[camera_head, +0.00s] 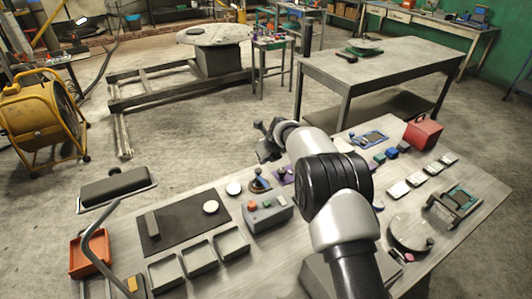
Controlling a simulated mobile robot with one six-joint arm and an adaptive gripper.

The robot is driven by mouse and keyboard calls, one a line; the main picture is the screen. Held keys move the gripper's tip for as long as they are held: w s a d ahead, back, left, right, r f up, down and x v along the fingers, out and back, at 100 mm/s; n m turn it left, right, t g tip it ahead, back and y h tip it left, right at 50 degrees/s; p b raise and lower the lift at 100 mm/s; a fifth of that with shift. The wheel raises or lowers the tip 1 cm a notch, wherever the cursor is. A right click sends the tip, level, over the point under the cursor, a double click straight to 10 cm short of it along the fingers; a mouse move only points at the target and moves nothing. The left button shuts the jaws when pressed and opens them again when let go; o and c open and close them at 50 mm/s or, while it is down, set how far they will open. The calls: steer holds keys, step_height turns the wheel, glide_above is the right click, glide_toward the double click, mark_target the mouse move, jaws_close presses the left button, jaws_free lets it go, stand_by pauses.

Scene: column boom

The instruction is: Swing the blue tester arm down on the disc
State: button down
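A small blue device with an upright lever and an orange spot (259,183) stands on the near workbench; it looks like the tester, and its arm appears raised. A pale round disc (234,188) lies just to its left. Another pale disc (211,207) lies on a dark mat; I cannot tell which disc the task means. My gripper (264,143) is in the air above and beyond the blue device, apart from it. Its fingers are small and dark, and I cannot tell if they are open. Nothing is visibly held. My arm hides part of the bench.
A grey box with buttons (267,214) stands close in front of the blue device. A purple item (284,175) is to its right. Several grey trays (198,258) line the front left. A red box (423,132) stands at the right. The dark mat (176,226) is mostly bare.

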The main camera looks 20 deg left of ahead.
steer(key=shift+v, duration=2.7)
steer(key=s+d+r+n+h+b, duration=0.2)
steer(key=s+d+r+n, duration=1.1)
steer(key=s+d+r, duration=0.55)
steer(key=s+d+f+n+h, duration=0.1)
steer(key=s+d+f+n, duration=0.1)
steer(key=s+d+n, duration=0.3)
steer(key=s+d+f+n+b, duration=0.1)
steer(key=s+d+n, duration=0.3)
steer(key=s, duration=0.9)
steer(key=s+d+f+n+h+b, duration=0.1)
steer(key=s+d+f+n, duration=0.2)
steer(key=s, duration=0.6)
steer(key=d+n, duration=0.2)
steer(key=d, duration=0.1)
steer(key=shift+d+f+n+g+h, duration=0.15)
steer(key=shift+d+n+g+h, duration=0.15)
